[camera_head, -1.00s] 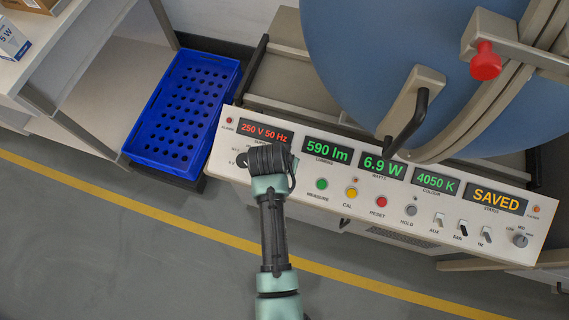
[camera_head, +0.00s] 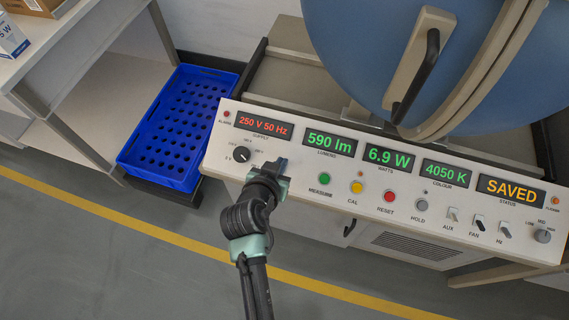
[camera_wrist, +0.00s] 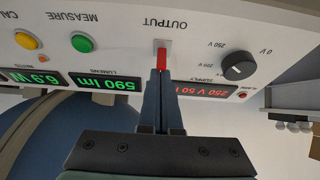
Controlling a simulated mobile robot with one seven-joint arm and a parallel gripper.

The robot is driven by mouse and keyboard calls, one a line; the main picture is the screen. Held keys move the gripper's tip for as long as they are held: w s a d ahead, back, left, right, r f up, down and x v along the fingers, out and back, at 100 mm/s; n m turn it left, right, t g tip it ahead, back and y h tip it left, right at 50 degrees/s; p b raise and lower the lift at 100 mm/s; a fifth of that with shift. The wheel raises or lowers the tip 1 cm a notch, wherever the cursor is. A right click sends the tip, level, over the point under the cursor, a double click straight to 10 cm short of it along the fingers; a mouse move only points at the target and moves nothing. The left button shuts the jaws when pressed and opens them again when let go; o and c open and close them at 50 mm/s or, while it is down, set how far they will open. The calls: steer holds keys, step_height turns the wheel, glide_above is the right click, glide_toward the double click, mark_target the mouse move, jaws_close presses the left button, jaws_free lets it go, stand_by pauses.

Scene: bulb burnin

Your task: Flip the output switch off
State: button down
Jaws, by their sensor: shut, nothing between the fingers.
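The output switch (camera_wrist: 161,57) has a red lever on a pale plate, beside the OUTPUT label, on the white control panel (camera_head: 318,172). In the upside-down wrist view, the lever stands directly at the tips of my gripper (camera_wrist: 162,75). The fingers are shut together with nothing between them. They overlap the lever's end in the picture, and I cannot tell whether they touch it. In the head view, my gripper (camera_head: 279,166) is at the panel's left part, between the black supply knob (camera_head: 243,155) and the green MEASURE button (camera_head: 324,179), and hides the switch.
The supply knob also shows in the wrist view (camera_wrist: 238,67). Yellow (camera_head: 356,187) and red (camera_head: 389,196) buttons lie further right, then small toggles (camera_head: 479,223). The status display (camera_head: 511,193) reads SAVED. A blue crate (camera_head: 180,128) stands left of the panel; a large blue sphere (camera_head: 375,45) rises behind.

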steer(key=shift+s+a+f+t+b, duration=0.1)
steer(key=shift+s+f+t+b, duration=0.1)
steer(key=shift+f+t+b, duration=0.45)
steer(key=shift+r, duration=0.5)
steer(key=shift+s, duration=0.1)
steer(key=shift+s+a+r+p, duration=0.25)
steer(key=shift+s+p, duration=0.2)
steer(key=shift+s, duration=0.15)
steer(key=shift+s, duration=0.1)
